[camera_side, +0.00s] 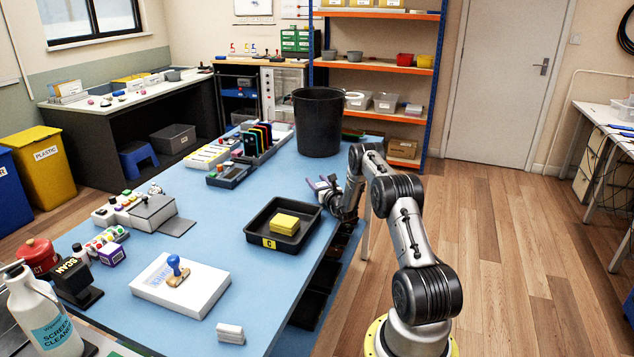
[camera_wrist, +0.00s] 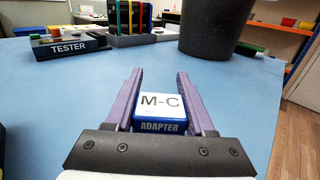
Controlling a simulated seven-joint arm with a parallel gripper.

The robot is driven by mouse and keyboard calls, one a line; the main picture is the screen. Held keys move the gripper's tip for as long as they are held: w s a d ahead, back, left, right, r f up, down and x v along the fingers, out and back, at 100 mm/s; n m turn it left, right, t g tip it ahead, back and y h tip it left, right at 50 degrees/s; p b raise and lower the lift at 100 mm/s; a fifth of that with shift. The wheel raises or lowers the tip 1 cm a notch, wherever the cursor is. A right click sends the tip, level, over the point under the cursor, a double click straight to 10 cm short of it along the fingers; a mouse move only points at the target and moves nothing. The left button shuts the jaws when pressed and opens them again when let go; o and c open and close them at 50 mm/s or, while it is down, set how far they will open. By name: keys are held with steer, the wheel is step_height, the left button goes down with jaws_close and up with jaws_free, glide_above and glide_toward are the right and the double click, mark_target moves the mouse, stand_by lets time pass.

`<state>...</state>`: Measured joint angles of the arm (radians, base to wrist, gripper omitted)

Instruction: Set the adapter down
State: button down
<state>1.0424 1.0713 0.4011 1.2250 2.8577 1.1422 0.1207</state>
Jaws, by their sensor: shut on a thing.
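The adapter (camera_wrist: 160,124) is a small blue block with a white top marked "M-C" and "ADAPTER" on its front. In the wrist view it sits between the two purple fingers of my gripper (camera_wrist: 157,100), which is shut on it. In the side view my gripper (camera_side: 322,186) is over the right part of the blue table (camera_side: 215,265), just beyond the black tray. The adapter is too small to make out in the side view. I cannot tell whether it touches the table.
A black tray (camera_side: 258,238) with yellow pads (camera_side: 285,223) is close to my gripper. A black bin (camera_side: 318,122) stands at the table's far end. A tester (camera_wrist: 68,46) and a rack of coloured phones (camera_side: 258,140) stand left of the bin. Blue table between them is clear.

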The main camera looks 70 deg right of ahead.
steer(key=shift+c, duration=1.3)
jaws_free()
steer(key=shift+f, duration=0.1)
